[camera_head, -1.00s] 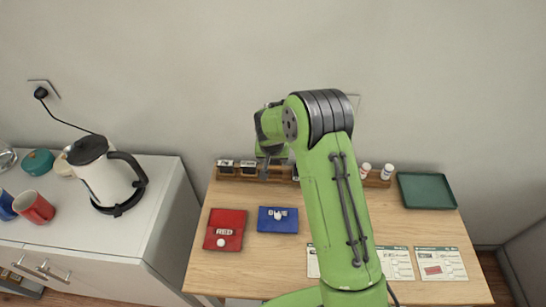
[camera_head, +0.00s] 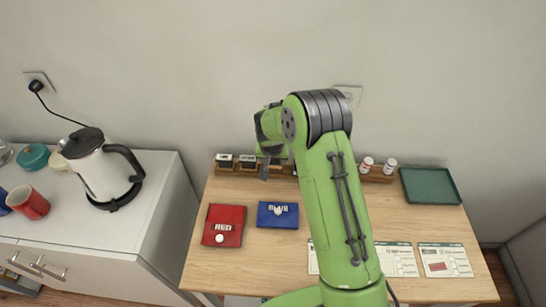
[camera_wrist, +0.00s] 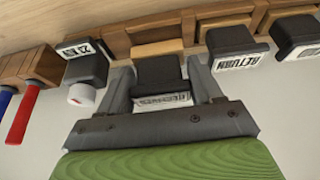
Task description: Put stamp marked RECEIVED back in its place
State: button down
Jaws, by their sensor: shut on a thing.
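My gripper (camera_wrist: 162,82) is shut on a black stamp (camera_wrist: 158,72) in the wrist view. The stamp's white label (camera_wrist: 163,100) is upside down and hard to read, though it looks like RECEIVED. A wooden rack (camera_wrist: 120,45) lies right behind the held stamp. I cannot tell whether the stamp touches it. In the head view my gripper (camera_head: 266,170) is over the rack (camera_head: 227,170), left of its middle. My arm hides part of the rack there, and the held stamp cannot be made out.
A stamp marked RETURN (camera_wrist: 232,45) and another black stamp (camera_wrist: 88,68) flank the held one. A red pad (camera_head: 224,222), a blue pad (camera_head: 278,218), printed cards (camera_head: 445,262) and a green tray (camera_head: 430,187) lie on the table. A kettle (camera_head: 100,172) stands left.

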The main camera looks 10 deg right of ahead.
jog(key=shift+f+b, duration=1.05)
jog(key=shift+f, duration=0.25)
jog(key=shift+c, duration=1.9)
grip_release()
